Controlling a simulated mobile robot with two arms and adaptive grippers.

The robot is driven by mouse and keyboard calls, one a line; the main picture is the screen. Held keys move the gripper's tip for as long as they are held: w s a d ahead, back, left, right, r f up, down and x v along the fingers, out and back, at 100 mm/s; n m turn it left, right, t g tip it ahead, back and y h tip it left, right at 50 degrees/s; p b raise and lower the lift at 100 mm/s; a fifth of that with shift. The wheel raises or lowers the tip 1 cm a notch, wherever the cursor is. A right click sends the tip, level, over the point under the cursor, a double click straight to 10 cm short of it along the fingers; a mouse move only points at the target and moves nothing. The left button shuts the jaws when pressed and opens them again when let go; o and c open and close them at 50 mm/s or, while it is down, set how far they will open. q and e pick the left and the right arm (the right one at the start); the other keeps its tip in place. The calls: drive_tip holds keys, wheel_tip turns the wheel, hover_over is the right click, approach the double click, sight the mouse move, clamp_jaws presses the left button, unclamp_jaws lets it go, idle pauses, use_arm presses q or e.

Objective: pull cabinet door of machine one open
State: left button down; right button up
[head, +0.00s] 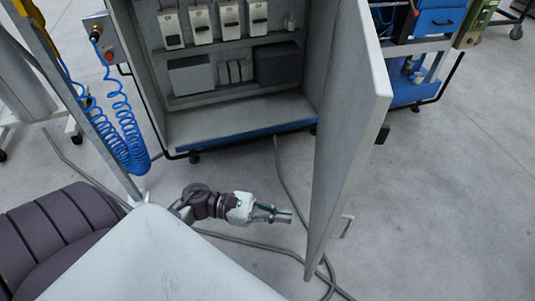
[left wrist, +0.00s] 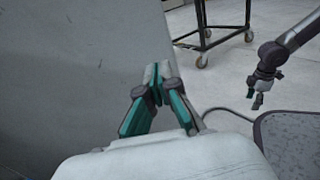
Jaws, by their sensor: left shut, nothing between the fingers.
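The cabinet door (head: 350,120) of the machine stands wide open in the head view, swung out toward me at the right of the cabinet (head: 220,125). Its handle (head: 346,227) shows low on the door's outer right side. My left gripper (head: 288,216) is shut and empty, beside the door's inner side and pointing at it, with a small gap apparent. In the left wrist view its fingertips (left wrist: 158,72) meet beside a large grey surface (left wrist: 70,70), likely the door. My right gripper (left wrist: 260,92) hangs small in that view; its jaw state is unclear.
Grey shelves with white devices (head: 200,24) fill the cabinet. A blue coiled hose (head: 125,130) hangs at left. A grey cable (head: 283,180) runs over the floor below the gripper. A blue machine (head: 425,60) stands behind the door. A wheeled frame (left wrist: 225,35) stands farther off. Floor at right is clear.

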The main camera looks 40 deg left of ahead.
sight(325, 222)
use_arm(q)
drive_tip(key=p+x, duration=0.1)
drive_tip(key=x, duration=0.6)
drive_tip(key=shift+w+d, duration=0.2)
drive_tip(key=shift+d, duration=0.05)
use_arm(e)
drive_tip(key=s, duration=0.1)
drive_tip(key=s+f, duration=0.2)
drive_tip(key=shift+d+f, duration=0.2)
drive_tip(key=shift+d, duration=0.05)
drive_tip(key=shift+w, duration=0.1)
